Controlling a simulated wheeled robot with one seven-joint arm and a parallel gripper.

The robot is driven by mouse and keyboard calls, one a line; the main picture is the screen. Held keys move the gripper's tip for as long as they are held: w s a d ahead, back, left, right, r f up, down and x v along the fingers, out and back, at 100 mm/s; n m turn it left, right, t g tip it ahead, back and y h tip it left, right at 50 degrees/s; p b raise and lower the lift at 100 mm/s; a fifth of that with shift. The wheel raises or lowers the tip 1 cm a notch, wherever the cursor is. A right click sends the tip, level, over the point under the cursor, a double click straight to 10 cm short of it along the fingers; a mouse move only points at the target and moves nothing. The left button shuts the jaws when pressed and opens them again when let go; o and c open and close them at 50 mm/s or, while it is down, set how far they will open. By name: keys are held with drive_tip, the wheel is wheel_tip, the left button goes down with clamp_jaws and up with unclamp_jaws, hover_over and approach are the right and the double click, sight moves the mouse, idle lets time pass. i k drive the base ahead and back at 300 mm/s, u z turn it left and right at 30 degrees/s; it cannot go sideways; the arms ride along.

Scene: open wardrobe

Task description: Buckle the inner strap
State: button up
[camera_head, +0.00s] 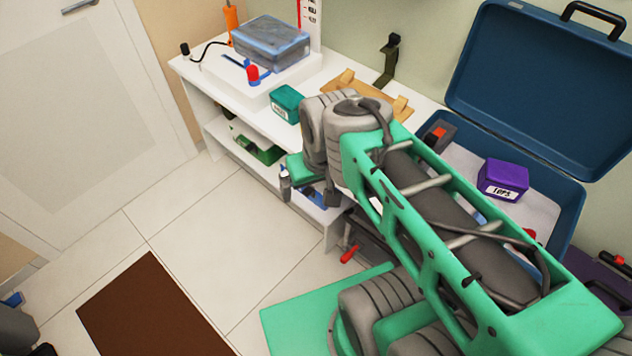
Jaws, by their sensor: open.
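An open blue suitcase (572,192) lies at the right, its lid (545,75) raised against the wall. Inside are a pale lining and a purple box (503,180) labelled "TOPS". A dark grey piece with an orange-red patch (437,133) sits at its back left corner; it may be a buckle part. A small red bit (529,236) shows near the front, partly behind my arm. I cannot make out the strap itself; my arm hides much of the case's front and left. My gripper (309,198) points down, open and apparently empty, left of the case before the white shelf unit.
The white shelf unit (190,75) holds a clear grey-blue bin (271,42), a teal box (287,103) and a wooden piece (345,88). A red handle (350,254) juts out below. A brown mat (150,310) lies on open tiled floor at left.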

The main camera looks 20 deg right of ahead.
sight(431, 140)
drive_tip(key=z, duration=2.05)
